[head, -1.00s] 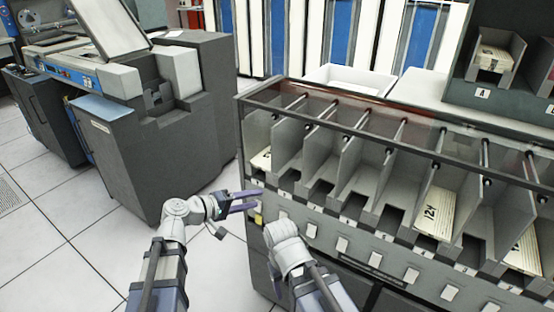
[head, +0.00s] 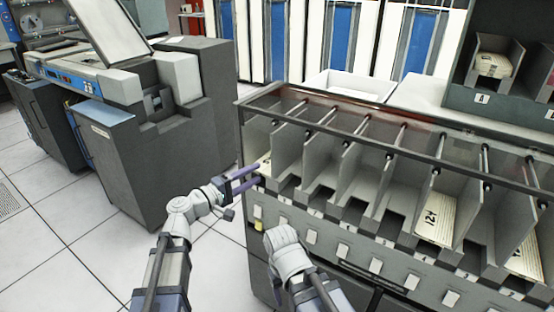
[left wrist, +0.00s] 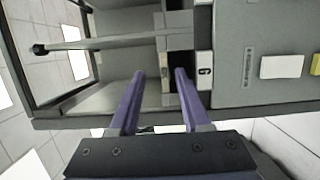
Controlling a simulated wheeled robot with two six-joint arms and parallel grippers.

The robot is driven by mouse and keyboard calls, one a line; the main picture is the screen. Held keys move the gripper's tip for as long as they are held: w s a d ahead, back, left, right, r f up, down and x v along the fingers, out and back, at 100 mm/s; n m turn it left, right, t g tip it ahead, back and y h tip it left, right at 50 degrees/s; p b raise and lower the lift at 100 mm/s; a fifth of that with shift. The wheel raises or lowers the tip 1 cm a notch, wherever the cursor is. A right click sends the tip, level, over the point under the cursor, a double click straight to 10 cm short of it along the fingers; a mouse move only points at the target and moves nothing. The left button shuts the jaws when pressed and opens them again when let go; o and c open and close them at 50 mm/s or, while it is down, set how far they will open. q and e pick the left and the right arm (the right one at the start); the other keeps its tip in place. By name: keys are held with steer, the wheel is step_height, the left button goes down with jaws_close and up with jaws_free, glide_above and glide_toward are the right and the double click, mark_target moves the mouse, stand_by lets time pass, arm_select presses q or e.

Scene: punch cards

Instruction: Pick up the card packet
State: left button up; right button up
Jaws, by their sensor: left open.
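A cream card packet (head: 264,160) lies in the leftmost pocket of the card sorter (head: 360,235); only part of it shows. A packet marked 124 (head: 436,218) leans in a pocket further right, and another packet (head: 526,258) shows at the right edge. My left gripper (head: 258,176) is open, its purple fingers at the front of the leftmost pocket, close to that packet.
Upright dividers and a rail with rods bound the sorter pockets. A packet (head: 494,65) sits in a tray marked A at the upper right. An empty white tray (head: 350,86) stands behind the sorter. A dark machine (head: 170,130) stands left; open floor lies between.

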mark_target(256, 172)
arm_select(q)
steer(key=x, duration=0.5)
steer(key=shift+w+a+f, duration=0.3)
steer(key=shift+w, duration=0.1)
jaws_close()
